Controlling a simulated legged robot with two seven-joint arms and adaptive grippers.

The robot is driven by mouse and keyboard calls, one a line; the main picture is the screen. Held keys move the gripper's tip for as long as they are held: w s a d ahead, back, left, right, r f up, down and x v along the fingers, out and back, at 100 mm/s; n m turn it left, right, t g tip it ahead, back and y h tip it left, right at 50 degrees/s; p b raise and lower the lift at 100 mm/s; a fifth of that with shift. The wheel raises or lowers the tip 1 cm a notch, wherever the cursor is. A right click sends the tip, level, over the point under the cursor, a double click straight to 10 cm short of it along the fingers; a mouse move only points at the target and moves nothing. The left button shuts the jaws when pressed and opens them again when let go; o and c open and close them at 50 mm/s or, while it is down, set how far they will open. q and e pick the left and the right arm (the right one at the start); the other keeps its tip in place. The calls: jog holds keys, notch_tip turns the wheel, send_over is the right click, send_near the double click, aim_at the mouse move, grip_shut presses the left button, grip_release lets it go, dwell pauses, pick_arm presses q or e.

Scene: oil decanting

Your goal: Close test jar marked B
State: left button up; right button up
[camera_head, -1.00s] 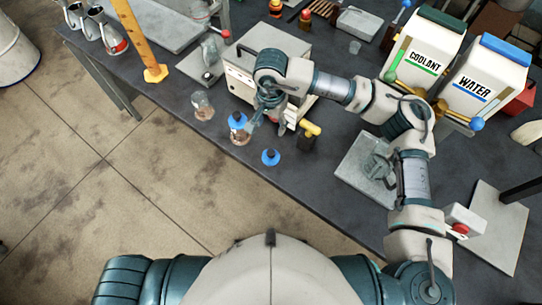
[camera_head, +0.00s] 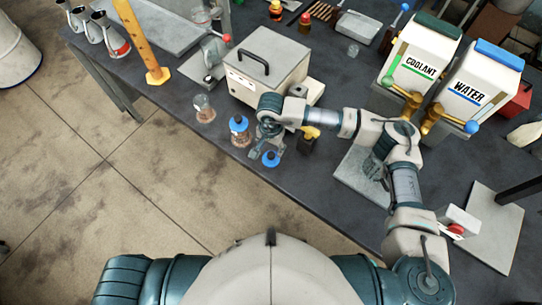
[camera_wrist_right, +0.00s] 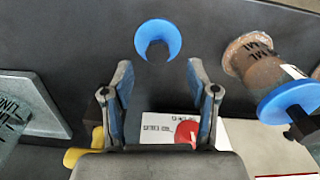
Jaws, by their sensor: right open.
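A loose blue cap (camera_head: 271,158) lies on the table near its front edge; in the wrist view the blue cap (camera_wrist_right: 158,38) is just beyond my fingertips, centred between them. My right gripper (camera_head: 258,150) is open and empty beside the cap; its two fingers (camera_wrist_right: 158,75) show apart in the wrist view. A jar with brown contents (camera_head: 240,138) stands left of the gripper with a blue cap on it; it also shows in the wrist view (camera_wrist_right: 262,72). A clear jar without a cap (camera_head: 204,110) stands further left. I cannot read which jar is marked B. My left gripper is not in view.
A grey box with a black handle (camera_head: 268,65) stands behind the jars. A yellow-handled item (camera_head: 309,135) is right of my gripper. COOLANT (camera_head: 421,65) and WATER (camera_head: 469,90) containers stand at the right. A yellow column (camera_head: 140,45) rises at the left.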

aim_at(271, 155)
jog(key=shift+f, duration=0.15)
jog(key=f, duration=0.1)
jog(key=f+p, duration=0.1)
jog(key=f, duration=0.2)
jog(key=shift+s, duration=0.3)
jog(key=shift+f, duration=0.6)
jog(key=c, duration=1)
